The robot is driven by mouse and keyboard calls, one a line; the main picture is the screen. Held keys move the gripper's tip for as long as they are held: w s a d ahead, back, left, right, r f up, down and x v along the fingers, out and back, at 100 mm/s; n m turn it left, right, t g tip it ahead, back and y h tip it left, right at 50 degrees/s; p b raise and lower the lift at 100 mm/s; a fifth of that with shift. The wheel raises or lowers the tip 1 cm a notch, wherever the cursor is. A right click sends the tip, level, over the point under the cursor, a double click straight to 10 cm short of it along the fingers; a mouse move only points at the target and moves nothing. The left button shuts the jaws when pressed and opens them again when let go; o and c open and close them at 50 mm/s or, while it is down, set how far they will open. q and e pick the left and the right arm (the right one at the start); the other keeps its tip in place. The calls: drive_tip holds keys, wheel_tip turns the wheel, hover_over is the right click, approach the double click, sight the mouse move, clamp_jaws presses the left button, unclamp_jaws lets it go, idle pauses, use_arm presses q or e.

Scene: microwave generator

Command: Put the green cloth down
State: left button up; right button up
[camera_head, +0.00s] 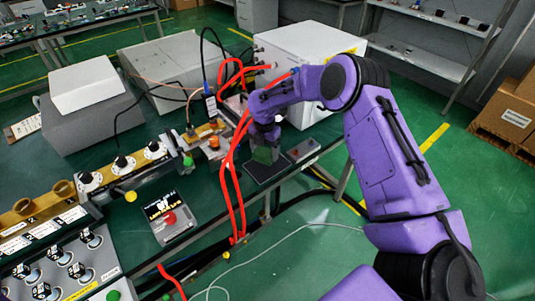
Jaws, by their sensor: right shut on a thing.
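A green cloth (263,155) hangs under my right gripper (265,146) in the head view. My right gripper points down and is shut on the cloth. The cloth is just above or touching a dark flat pad (268,168) on the table's right edge; I cannot tell which. The fingertips are small and partly hidden by the wrist. My left gripper is not in view.
A white box (310,50) stands behind my right gripper. Red hoses (236,190) run close beside it on the left. A box with a red button (168,218) and a row of black knobs (121,162) stand further left. Cardboard boxes (515,115) are at the right.

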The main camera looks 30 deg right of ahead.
sight(267, 156)
drive_tip(key=shift+w+d+f, duration=0.2)
drive_tip(key=shift+d+f, duration=0.15)
drive_tip(key=shift+f, duration=0.15)
drive_tip(key=shift+w+d+f, duration=0.15)
drive_tip(key=shift+d+f, duration=0.2)
drive_tip(key=shift+f, duration=0.1)
drive_tip(key=f, duration=0.1)
drive_tip(key=f+p, duration=0.1)
drive_tip(key=f, duration=0.1)
drive_tip(key=shift+w+d+f, duration=0.1)
drive_tip(key=shift+d+f, duration=0.1)
drive_tip(key=shift+f, duration=0.1)
drive_tip(key=shift+w+f, duration=0.1)
drive_tip(key=shift+f+b, duration=0.1)
drive_tip(key=shift+b, duration=0.25)
drive_tip(key=o, duration=1)
drive_tip(key=shift+o, duration=0.2)
drive_tip(key=shift+r+p, duration=0.4)
drive_tip(key=shift+p, duration=0.05)
wheel_tip(267, 156, up, 10)
drive_tip(key=b, duration=0.2)
drive_tip(key=shift+r+b, duration=0.25)
drive_tip(key=shift+b, duration=0.05)
drive_tip(key=shift+r, duration=0.55)
